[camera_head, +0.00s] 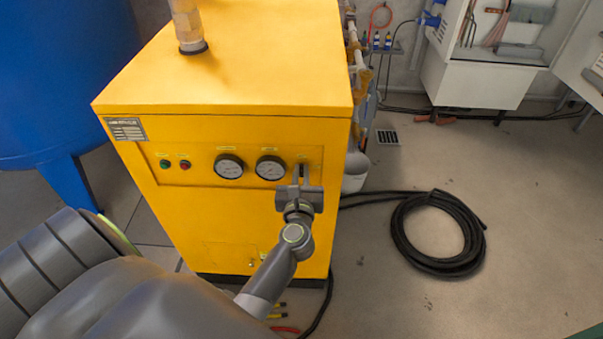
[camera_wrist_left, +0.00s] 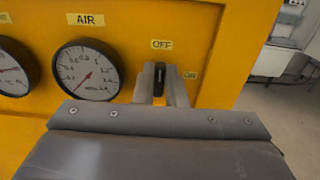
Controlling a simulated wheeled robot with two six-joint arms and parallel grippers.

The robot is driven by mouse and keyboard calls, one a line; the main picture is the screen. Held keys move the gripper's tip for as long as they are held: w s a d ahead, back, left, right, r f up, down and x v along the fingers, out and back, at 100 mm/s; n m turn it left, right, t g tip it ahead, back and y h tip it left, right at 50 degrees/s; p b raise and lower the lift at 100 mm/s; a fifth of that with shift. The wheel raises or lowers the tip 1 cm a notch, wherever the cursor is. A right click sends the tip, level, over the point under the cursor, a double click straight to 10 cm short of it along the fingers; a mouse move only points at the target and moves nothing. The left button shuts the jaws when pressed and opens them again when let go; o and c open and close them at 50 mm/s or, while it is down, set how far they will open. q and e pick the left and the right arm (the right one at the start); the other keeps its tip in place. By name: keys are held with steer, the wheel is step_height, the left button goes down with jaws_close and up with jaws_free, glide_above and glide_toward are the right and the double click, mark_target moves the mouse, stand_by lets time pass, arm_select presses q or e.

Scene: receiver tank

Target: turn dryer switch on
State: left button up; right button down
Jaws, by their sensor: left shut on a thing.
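The yellow dryer (camera_head: 225,75) stands in the middle of the head view. Its front panel has two round gauges, and the dryer switch is at the panel's right end. In the left wrist view the black switch (camera_wrist_left: 159,78) stands upright below the "OFF" label (camera_wrist_left: 162,44), with the "ON" label (camera_wrist_left: 190,75) to its right. My left gripper (camera_head: 300,174) is at the switch, and the left wrist view shows its fingers (camera_wrist_left: 160,88) on both sides of the knob, shut on it. The gripper hides the switch's lower part. My right gripper is in neither view.
The AIR gauge (camera_wrist_left: 88,70) is just left of the fingers. Green and red buttons (camera_head: 175,164) are further left on the panel. A blue tank (camera_head: 60,70) stands left of the dryer. A coiled black hose (camera_head: 435,262) lies on the floor at right.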

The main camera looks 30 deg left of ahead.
arm_select(q)
jaws_close()
steer(key=m+p, duration=0.1)
steer(key=m, duration=0.1)
steer(key=m+p, duration=0.3)
steer(key=m, duration=0.2)
steer(key=shift+w+d+p, duration=0.2)
steer(key=shift+d+p, duration=0.1)
steer(key=shift+p, duration=0.1)
steer(key=shift+w+d+f+m+p, duration=0.15)
steer(key=shift+m+p, duration=0.75)
steer(key=shift+m, duration=0.9)
steer(key=shift+s+f+m+p, duration=0.1)
steer(key=shift+f+m+p, duration=0.1)
steer(key=shift+m+p, duration=1.2)
steer(key=shift+w+d+f+m+p, duration=0.15)
steer(key=shift+m+p, duration=0.3)
steer(key=shift+m, duration=1.75)
steer(key=shift+a+f, duration=0.1)
